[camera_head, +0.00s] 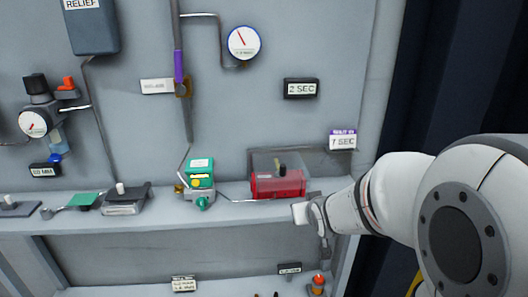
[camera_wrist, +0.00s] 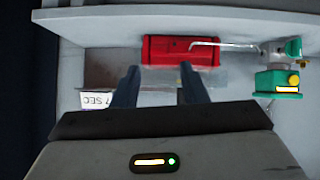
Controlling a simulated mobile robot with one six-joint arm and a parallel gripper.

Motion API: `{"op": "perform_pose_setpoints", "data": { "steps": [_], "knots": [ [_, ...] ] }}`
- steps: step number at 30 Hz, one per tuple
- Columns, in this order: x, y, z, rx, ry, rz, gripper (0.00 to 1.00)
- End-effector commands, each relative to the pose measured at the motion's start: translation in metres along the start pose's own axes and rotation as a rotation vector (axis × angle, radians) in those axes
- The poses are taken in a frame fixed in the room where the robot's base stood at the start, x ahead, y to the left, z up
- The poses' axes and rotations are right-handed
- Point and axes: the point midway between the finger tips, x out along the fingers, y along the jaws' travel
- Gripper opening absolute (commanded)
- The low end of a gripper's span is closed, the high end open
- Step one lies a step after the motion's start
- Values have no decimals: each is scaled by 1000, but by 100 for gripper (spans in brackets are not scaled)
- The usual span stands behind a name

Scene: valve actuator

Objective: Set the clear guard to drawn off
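The clear guard (camera_head: 325,163) is a see-through grey box around the red actuator (camera_head: 278,184) on the shelf, reaching right past its end. In the wrist view the red actuator (camera_wrist: 180,50) lies beyond my fingertips, and the guard is only a faint pale band (camera_wrist: 222,77) beside it. My gripper (camera_head: 312,213) is at the shelf's front edge, just right of the actuator. In the wrist view my gripper's two dark fingers (camera_wrist: 158,75) stand apart, with no held thing clear between them. Whether they touch the guard I cannot tell.
A green and yellow valve unit (camera_head: 200,182) stands left of the actuator, joined by a thin pipe. The shelf edge (camera_head: 130,216) runs below. A lower shelf holds an orange-topped part (camera_head: 318,282).

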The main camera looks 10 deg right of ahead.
Motion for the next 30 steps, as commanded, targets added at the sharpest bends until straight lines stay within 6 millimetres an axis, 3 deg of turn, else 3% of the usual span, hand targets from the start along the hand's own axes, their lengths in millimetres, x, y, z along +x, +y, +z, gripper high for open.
{"op": "perform_pose_setpoints", "data": {
  "steps": [6,15,22,30],
  "knots": [
    [40,-3,-47,-13,308,-97,39],
    [50,-14,-75,12,599,-238,39],
    [57,-18,-86,19,649,-266,39],
    [89,-28,-112,19,647,-265,39]
  ]
}}
